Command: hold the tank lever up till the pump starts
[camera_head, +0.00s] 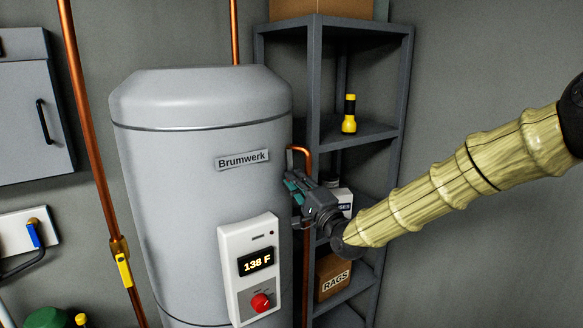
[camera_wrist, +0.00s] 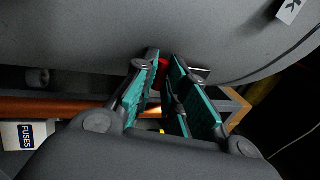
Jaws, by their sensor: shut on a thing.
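The tank (camera_head: 200,180) is a tall grey cylinder with a "Brumwerk" label, and its curved wall (camera_wrist: 90,40) fills the top of the wrist view. My gripper (camera_head: 292,188) is at the tank's right side, below the bent copper pipe. In the wrist view my gripper (camera_wrist: 165,68) has its teal-padded fingers closed on the tank lever, whose small red part (camera_wrist: 162,72) shows between the pads close to the tank wall. The fingers hide most of the lever, and its angle cannot be told. In the head view the lever is hidden behind my gripper.
A control panel (camera_head: 240,290) on the tank's front reads 138 F and has a red knob. A grey shelf unit (camera_head: 360,133) stands close behind my gripper, holding a yellow flashlight (camera_head: 349,115) and a RAGS box (camera_head: 333,276). A copper pipe (camera_head: 90,130) runs left of the tank.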

